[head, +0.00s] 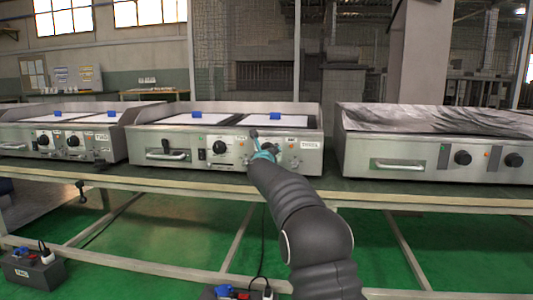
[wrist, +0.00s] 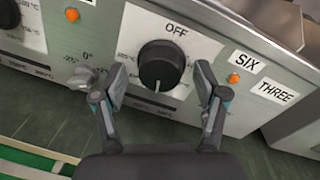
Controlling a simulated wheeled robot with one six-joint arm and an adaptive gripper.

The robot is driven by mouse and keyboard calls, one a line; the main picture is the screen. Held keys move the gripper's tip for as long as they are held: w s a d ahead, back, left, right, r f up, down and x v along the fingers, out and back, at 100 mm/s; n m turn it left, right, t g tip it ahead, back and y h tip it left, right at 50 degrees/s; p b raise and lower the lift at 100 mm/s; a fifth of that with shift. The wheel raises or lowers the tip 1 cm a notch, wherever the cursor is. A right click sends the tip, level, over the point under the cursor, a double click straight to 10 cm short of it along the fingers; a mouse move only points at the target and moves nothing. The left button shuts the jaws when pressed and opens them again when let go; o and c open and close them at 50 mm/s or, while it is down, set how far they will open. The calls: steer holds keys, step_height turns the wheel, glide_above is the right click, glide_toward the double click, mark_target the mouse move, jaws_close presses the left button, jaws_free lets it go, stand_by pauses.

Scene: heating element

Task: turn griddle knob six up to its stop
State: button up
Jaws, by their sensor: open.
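Griddle knob six (wrist: 160,65) is a round black knob on a white dial plate in the wrist view. "OFF" is printed above it, and a small light mark shows at the knob's lower edge. The label "SIX" (wrist: 243,61) is to its right. My gripper (wrist: 160,72) is open, with one finger on each side of the knob and a visible gap on both sides. In the head view my gripper (head: 262,143) is at the front of the middle griddle (head: 180,157) and partly hides the knob.
An orange lamp (wrist: 234,83) and the label "THREE" (wrist: 275,90) are right of the knob. Another black knob (head: 220,147) is to the left on the same panel. A small grey fitting (wrist: 85,76) sits near the left finger. Further griddles stand on both sides along the bench (head: 400,190).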

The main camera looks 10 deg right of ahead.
steer(key=shift+s, duration=0.1)
steer(key=v, duration=1.1)
steer(key=shift+s+a, duration=0.15)
steer(key=shift+s, duration=0.25)
